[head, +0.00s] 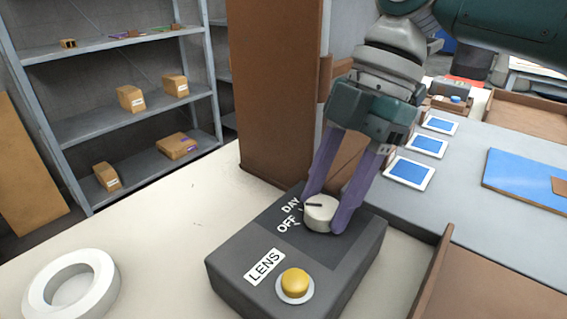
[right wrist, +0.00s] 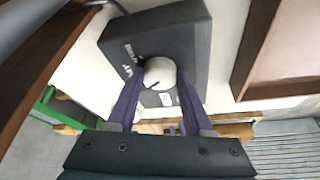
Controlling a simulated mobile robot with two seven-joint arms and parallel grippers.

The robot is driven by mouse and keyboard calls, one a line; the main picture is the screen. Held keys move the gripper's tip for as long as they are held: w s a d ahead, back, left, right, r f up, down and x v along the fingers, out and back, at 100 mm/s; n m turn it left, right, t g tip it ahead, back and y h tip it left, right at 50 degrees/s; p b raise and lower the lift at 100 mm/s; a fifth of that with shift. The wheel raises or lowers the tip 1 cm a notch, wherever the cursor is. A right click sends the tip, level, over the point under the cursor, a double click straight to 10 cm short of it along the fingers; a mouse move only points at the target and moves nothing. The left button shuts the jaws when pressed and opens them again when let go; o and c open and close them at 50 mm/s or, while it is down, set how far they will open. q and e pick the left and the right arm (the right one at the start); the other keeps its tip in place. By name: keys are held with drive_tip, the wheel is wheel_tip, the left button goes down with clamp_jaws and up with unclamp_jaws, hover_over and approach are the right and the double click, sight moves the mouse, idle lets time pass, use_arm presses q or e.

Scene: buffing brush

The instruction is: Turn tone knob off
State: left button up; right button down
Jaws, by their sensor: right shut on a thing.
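A white round knob (head: 320,214) sits on top of a dark grey control box (head: 235,262). "DAY" and "OFF" are printed to its left, and a dark pointer line on the knob faces left toward these words; I cannot tell exactly which one it meets. No "tone" label shows; a white "LENS" label (head: 264,266) lies nearer the front. My right gripper (head: 324,212) comes down from above with its purple fingers shut on the knob's two sides. In the right wrist view the knob (right wrist: 160,72) is between the fingertips. My left gripper is not in view.
A yellow button (head: 295,283) is at the box's front. A white ring (head: 71,288) lies on the pale table at the left. A brown upright panel (head: 278,90) stands behind the box. Blue-screened tablets (head: 410,172) and a wooden tray (head: 470,275) are to the right.

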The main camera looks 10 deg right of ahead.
drive_tip(key=shift+w+f+n+g+h+b, duration=0.1)
drive_tip(key=shift+n+g+h+b, duration=0.1)
drive_tip(key=shift+n+b, duration=0.3)
drive_tip(key=shift+f+n+g+h+b, duration=0.1)
drive_tip(key=shift+n+g+b, duration=0.1)
drive_tip(key=shift+n+b, duration=0.3)
drive_tip(key=shift+r+n+g+b, duration=0.1)
drive_tip(key=shift+n+g+b, duration=0.3)
drive_tip(key=shift+n, duration=0.3)
drive_tip(key=shift+c, duration=1.5)
unclamp_jaws()
drive_tip(key=shift+r, duration=0.1)
drive_tip(key=v, duration=0.9)
drive_tip(key=shift+r, duration=0.45)
